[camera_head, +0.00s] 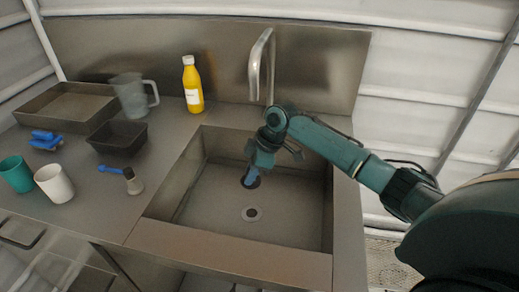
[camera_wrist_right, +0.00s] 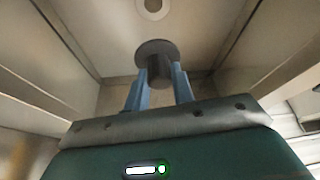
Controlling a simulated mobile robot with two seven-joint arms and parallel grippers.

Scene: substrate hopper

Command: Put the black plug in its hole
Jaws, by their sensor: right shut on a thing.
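The black plug (camera_wrist_right: 157,52) is held between the two blue fingers of my right gripper (camera_wrist_right: 158,88) in the right wrist view. In the head view the right gripper (camera_head: 257,166) reaches down inside the sink, and the plug (camera_head: 251,182) shows dark at its fingertips. The drain hole (camera_head: 251,214) is a pale ring with a dark centre in the sink floor. In the head view it appears below the plug in the picture, apart from it. The hole (camera_wrist_right: 152,5) also shows at the top of the right wrist view. My left gripper is not in view.
The sink (camera_head: 220,245) has steep walls around the gripper. The faucet (camera_head: 262,62) stands behind the arm.

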